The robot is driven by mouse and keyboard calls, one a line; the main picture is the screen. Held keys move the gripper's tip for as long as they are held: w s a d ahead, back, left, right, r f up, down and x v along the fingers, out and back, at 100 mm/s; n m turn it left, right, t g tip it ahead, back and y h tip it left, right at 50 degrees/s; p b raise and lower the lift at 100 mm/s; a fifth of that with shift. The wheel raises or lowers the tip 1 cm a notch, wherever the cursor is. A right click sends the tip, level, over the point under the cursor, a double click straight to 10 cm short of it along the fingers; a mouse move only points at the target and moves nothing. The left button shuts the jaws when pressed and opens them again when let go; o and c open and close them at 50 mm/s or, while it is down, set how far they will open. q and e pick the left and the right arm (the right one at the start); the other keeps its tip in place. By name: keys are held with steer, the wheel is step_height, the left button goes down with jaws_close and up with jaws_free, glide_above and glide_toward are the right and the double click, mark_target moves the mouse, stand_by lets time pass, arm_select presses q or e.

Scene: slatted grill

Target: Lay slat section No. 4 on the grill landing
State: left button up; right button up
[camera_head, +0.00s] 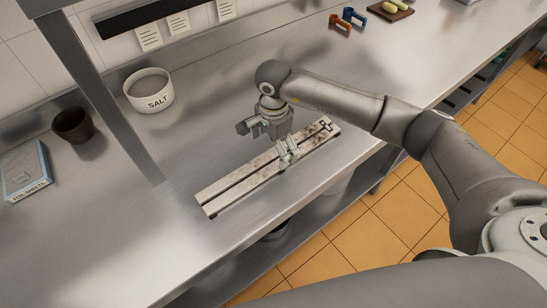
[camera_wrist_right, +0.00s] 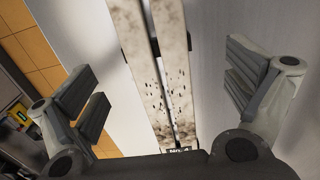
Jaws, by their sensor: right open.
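The slat section (camera_head: 232,188) is a long pale piece of two parallel slats with dark specks and a dark gap between them. It lies flat on the steel counter near the front edge, at a slant. In the right wrist view the slats (camera_wrist_right: 160,60) run between my fingers, and a dark tag at the near end appears to read No. 4. My right gripper (camera_head: 287,152) is over the slat section's right half, open, with fingers apart on either side. I cannot tell whether it touches. My left gripper is not in view. I cannot make out a separate grill landing.
A white salt bowl (camera_head: 150,91), a dark cup (camera_head: 73,126) and a blue foil sheets box (camera_head: 26,171) stand at the left. A metal post (camera_head: 100,90) rises from the counter. Blue and brown items (camera_head: 347,19) and a board (camera_head: 390,12) lie at the far back.

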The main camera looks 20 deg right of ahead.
mark_target(273, 158)
steer(key=f, duration=0.1)
steer(key=f+p, duration=0.1)
steer(key=f, duration=0.1)
steer(key=shift+s+a+f+p, duration=0.1)
steer(key=shift+s+p, duration=0.2)
steer(key=shift+p, duration=0.1)
steer(key=shift+f, duration=0.55)
steer(key=c, duration=1.6)
steer(key=shift+w+r, duration=0.15)
steer(key=c, duration=0.4)
